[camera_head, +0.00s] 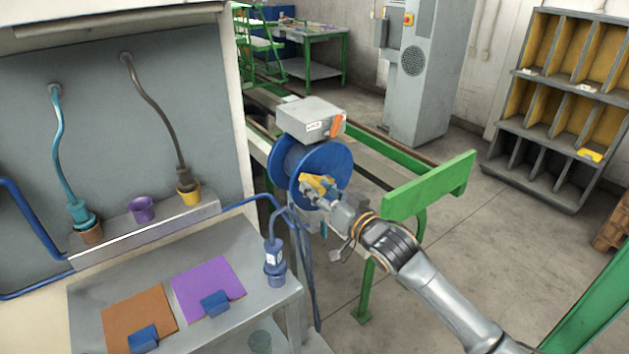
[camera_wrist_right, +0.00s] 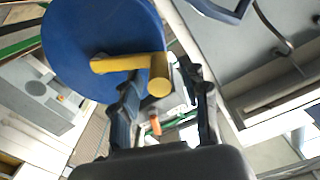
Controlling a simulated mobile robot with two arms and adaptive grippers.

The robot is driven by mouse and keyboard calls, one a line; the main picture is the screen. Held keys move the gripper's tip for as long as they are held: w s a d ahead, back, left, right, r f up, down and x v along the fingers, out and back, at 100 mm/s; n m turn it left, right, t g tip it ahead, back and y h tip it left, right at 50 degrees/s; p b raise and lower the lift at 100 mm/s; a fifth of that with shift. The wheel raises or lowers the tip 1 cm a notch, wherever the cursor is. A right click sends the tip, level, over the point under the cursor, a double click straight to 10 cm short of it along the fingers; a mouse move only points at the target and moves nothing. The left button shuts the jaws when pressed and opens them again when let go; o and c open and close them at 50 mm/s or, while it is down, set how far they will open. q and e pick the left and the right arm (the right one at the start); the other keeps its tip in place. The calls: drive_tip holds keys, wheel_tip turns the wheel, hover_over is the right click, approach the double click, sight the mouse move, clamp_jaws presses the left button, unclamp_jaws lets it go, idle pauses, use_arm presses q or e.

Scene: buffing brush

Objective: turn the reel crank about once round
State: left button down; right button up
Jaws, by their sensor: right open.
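The blue reel (camera_head: 338,160) stands upright beside the workbench, under a grey box. Its yellow crank (camera_head: 316,182) is on the near face. In the right wrist view the blue reel disc (camera_wrist_right: 85,40) fills the upper left, and the yellow crank arm (camera_wrist_right: 115,64) runs across it to a round knob (camera_wrist_right: 159,86). My right gripper (camera_head: 322,194) is at the crank. In the wrist view its fingers (camera_wrist_right: 160,80) are open, with the knob appearing between them; I cannot tell whether they touch it. My left gripper is not in view.
A grey box (camera_head: 305,115) with an orange lever (camera_head: 337,125) sits above the reel. A green beam (camera_head: 430,188) stands close to my right arm. The workbench (camera_head: 200,268) at left holds an orange and a purple pad. Blue cable (camera_head: 245,203) hangs between bench and reel.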

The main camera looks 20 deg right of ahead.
drive_tip(key=shift+x, duration=0.95)
drive_tip(key=shift+c, duration=0.2)
clamp_jaws()
drive_tip(key=shift+d+r, duration=0.1)
